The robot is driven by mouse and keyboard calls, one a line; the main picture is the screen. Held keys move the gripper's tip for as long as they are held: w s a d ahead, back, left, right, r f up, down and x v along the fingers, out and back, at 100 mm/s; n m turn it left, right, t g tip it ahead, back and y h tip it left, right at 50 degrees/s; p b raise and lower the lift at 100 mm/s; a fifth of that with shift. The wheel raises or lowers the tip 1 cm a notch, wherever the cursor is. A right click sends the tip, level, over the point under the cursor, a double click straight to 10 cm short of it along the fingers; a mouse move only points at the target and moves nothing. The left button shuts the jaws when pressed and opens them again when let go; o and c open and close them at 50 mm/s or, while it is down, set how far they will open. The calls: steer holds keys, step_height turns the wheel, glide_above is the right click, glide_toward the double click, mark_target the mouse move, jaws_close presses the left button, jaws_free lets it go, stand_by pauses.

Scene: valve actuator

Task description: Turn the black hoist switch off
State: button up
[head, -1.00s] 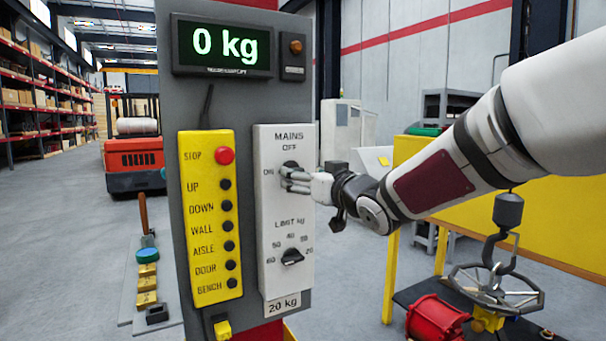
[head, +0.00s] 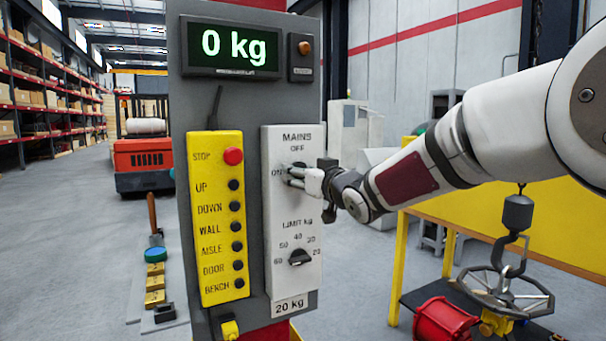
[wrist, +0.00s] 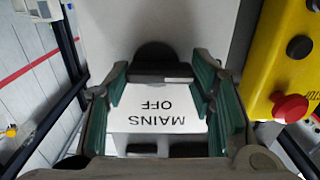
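The black mains switch (head: 298,165) is a round knob on the white panel (head: 308,215), below the words MAINS and OFF and beside ON. My gripper (head: 291,176) is at the switch and partly hides it in the head view. In the wrist view my gripper (wrist: 161,72) has its two green-padded fingers apart, one on each side of the switch (wrist: 155,55). Gaps show between the pads and the knob. I cannot tell which way the switch points. The MAINS OFF label appears upside down in the wrist view.
A yellow button box (head: 219,215) with a red stop button (head: 233,156) stands left of the white panel. A limit knob (head: 301,257) sits below the switch. The display (head: 231,46) reads 0 kg. A hook (head: 511,245) hangs at the right near a handwheel (head: 505,290).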

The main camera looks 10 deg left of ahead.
steer(key=shift+m, duration=0.3)
steer(key=shift+w+d+r+m+p, duration=0.15)
steer(key=shift+m+p, duration=1.8)
steer(key=shift+m, duration=2.35)
steer(key=shift+w+d+m+p, duration=0.1)
steer(key=shift+m+p, duration=1.85)
steer(key=shift+m, duration=2.35)
steer(key=o, duration=1.2)
steer(key=shift+c, duration=0.2)
steer(key=shift+s, duration=0.1)
steer(key=v, duration=1.2)
